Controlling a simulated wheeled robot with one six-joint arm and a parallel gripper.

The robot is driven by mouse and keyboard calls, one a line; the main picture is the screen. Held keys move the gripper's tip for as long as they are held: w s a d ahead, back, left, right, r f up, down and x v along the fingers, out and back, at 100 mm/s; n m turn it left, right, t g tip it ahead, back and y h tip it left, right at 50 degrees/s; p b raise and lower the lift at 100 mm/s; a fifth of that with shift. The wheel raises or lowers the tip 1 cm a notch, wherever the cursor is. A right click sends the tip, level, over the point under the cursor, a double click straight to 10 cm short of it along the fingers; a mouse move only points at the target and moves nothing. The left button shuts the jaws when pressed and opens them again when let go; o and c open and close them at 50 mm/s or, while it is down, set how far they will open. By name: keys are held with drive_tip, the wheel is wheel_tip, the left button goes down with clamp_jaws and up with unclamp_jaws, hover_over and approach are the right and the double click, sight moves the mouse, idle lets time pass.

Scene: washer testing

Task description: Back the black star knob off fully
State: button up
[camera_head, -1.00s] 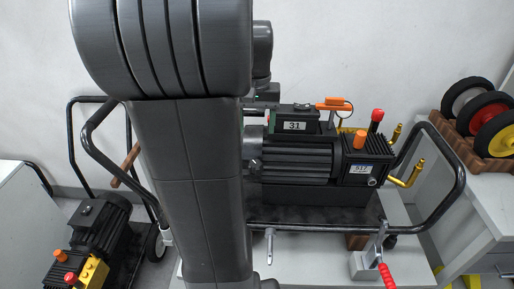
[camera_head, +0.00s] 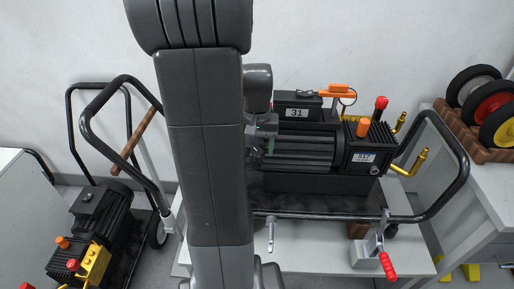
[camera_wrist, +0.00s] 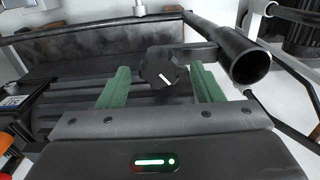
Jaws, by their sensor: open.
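The black star knob (camera_wrist: 160,68) shows in the wrist view, dark and lobed with a white mark on its face. It sits beside a black open-ended tube (camera_wrist: 250,68). My gripper (camera_wrist: 160,72) is open, with one green finger to the left of the knob and one to the right; gaps show on both sides. I cannot tell whether the fingertips reach past the knob in depth. In the head view my gripper (camera_head: 262,130) is at the left end of the black pump (camera_head: 305,150), and my arm hides the knob there.
The pump rides on a cart with a bent black handle (camera_head: 462,165). A toggle clamp with a red handle (camera_head: 387,264) stands at the cart's front right. An orange-handled tool (camera_head: 335,92) lies on the pump. Another pump (camera_head: 98,220) stands at left. Wheels (camera_head: 492,105) are at right.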

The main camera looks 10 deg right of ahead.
drive_tip(key=shift+f, duration=0.25)
drive_tip(key=c, duration=1)
drive_tip(key=n, duration=0.5)
drive_tip(key=shift+n, duration=0.3)
drive_tip(key=n, duration=0.5)
drive_tip(key=shift+p, duration=0.35)
